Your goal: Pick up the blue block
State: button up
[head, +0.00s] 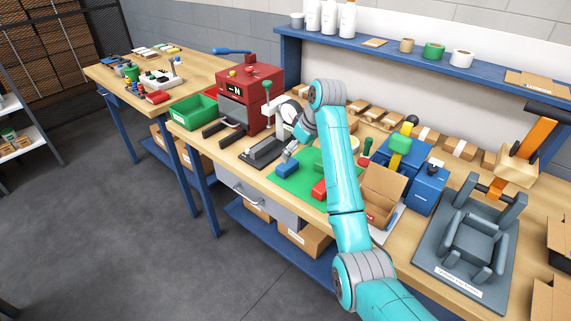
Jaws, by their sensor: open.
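The blue block (287,169) lies on the left part of the green mat (292,185) on the workbench. My gripper (287,156) is just above and behind the block in the head view, pointing down toward it. It is open and holds nothing that I can see. My teal arm crosses the bench from the lower right. The fingertips are small here, and I cannot tell whether they touch the block.
A red block (320,188) lies on the mat beside my arm. A dark grey fixture (262,152) and a red machine (249,92) stand to the left. An open cardboard box (383,190) and blue containers (428,188) stand to the right.

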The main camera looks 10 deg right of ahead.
aim_at(288, 164)
jog(key=x, duration=0.9)
jog(key=shift+w+a+r, duration=0.1)
jog(key=shift+w, duration=0.15)
jog(key=c, duration=1.1)
